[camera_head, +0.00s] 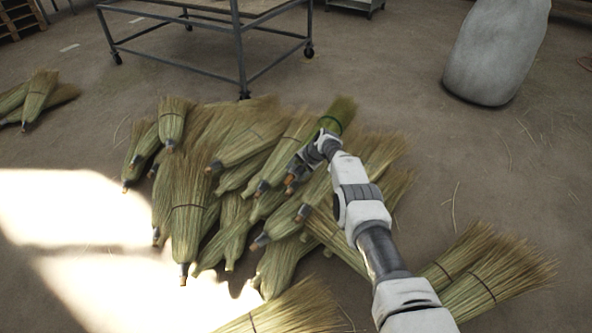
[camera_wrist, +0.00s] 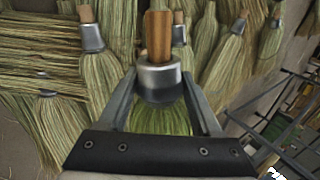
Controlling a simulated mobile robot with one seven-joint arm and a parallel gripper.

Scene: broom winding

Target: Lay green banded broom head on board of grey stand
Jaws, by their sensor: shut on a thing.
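The green banded broom head (camera_head: 336,114) lies at the upper right of the broom pile, with its green band showing near my gripper in the head view. My gripper (camera_head: 310,160) reaches over the pile from the lower right. In the wrist view my gripper (camera_wrist: 162,100) is shut around the grey metal collar of a broom head (camera_wrist: 158,78), with its wooden stub pointing up the picture. Part of its bristles is hidden behind the gripper body. A grey metal-framed stand (camera_head: 240,45) with a board on top stands behind the pile, partly cut off by the top edge.
Many other broom heads (camera_head: 188,205) lie in a heap under and around my gripper. More lie at the lower right (camera_head: 490,275) and far left. A large pale sack (camera_head: 497,50) stands at the upper right. Floor is bare between sack and stand.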

